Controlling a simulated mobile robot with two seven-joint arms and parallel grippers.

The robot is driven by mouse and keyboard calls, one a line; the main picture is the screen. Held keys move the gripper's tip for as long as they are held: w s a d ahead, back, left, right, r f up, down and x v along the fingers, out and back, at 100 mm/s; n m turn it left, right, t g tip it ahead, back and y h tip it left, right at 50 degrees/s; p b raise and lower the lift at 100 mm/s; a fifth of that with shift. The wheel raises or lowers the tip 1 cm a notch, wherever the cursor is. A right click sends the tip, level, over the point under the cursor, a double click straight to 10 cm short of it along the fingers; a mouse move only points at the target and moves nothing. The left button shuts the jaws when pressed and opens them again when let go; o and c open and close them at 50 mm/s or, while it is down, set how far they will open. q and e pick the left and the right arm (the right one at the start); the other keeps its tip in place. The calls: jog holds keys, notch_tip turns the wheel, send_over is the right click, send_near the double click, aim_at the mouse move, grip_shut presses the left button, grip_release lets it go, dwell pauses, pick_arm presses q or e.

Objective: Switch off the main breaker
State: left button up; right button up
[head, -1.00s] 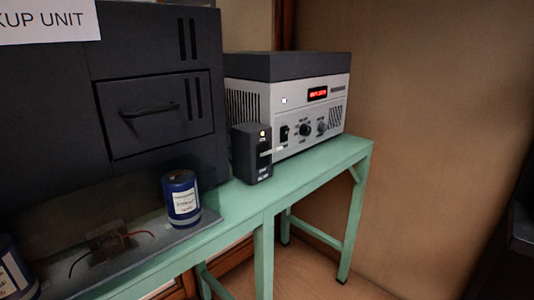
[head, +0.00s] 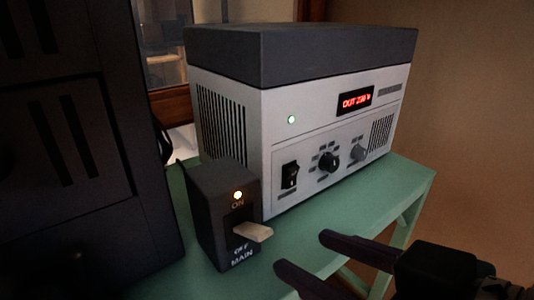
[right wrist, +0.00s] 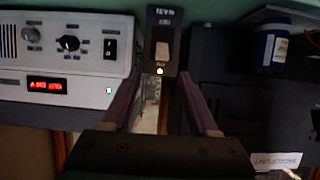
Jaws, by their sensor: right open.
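The main breaker (head: 222,222) is a small dark box on the green table, marked ON, OFF and MAIN. My left gripper is not in view.
A grey and white power unit (head: 300,100) with red display, knobs and a black switch stands behind and right of the breaker. A large dark cabinet (head: 80,150) stands close on the left. The green table (head: 290,238) is clear in front of the unit. A blue can (right wrist: 270,45) shows in the right wrist view.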

aim_at(265, 234)
jog(key=b+x, duration=0.2)
jog(key=x, duration=0.6)
jog(key=shift+w+a, duration=0.1)
jog(key=shift+a, duration=0.25)
jog(key=shift+x, duration=0.75)
jog(key=shift+c, duration=0.3)
jog(key=c, duration=0.3)
grip_shut()
